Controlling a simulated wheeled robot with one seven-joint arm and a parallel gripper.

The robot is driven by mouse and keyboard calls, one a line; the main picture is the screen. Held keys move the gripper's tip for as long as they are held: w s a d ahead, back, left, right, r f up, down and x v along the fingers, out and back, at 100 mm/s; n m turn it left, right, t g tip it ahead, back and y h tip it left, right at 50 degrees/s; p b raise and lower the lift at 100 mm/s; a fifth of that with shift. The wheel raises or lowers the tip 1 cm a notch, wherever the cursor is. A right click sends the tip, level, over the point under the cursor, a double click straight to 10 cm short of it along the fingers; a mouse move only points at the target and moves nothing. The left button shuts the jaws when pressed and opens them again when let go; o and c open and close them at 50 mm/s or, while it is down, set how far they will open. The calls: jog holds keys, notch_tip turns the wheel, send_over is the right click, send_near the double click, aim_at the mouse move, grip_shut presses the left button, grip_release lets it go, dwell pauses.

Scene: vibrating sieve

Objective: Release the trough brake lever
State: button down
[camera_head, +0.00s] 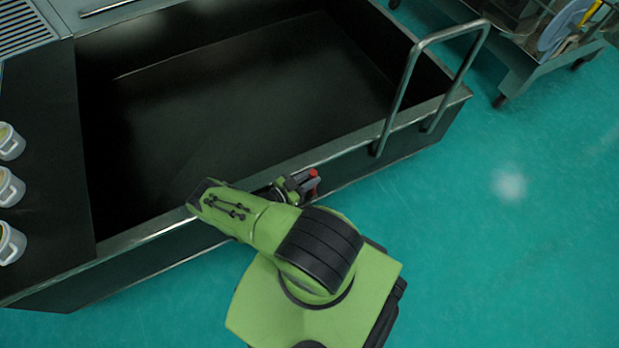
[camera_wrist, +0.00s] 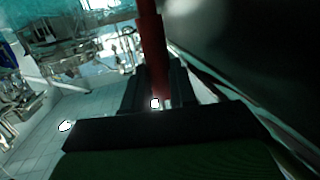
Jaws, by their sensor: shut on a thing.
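The trough brake lever (camera_wrist: 153,50) is a red bar in the wrist view, running down between the two dark fingers of my gripper (camera_wrist: 155,100). My gripper is shut on it. In the head view a small red end (camera_head: 313,173) shows at my gripper (camera_head: 304,184), beside the near rim of the trough (camera_head: 150,233). The trough is a large dark open box with a metal rim. The lever's pivot and most of its length are hidden in the head view by my green arm and gripper.
A metal handrail (camera_head: 408,75) stands on the trough's right end. Several white cups (camera_head: 10,188) stand on the dark surface at the left. A cart (camera_head: 535,70) with items is at the top right. The teal floor at the right is clear.

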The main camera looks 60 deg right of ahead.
jog(key=c, duration=0.9)
grip_release()
jog(key=v, duration=1.6)
jog(key=shift+p, duration=0.4)
jog(key=shift+s, duration=0.1)
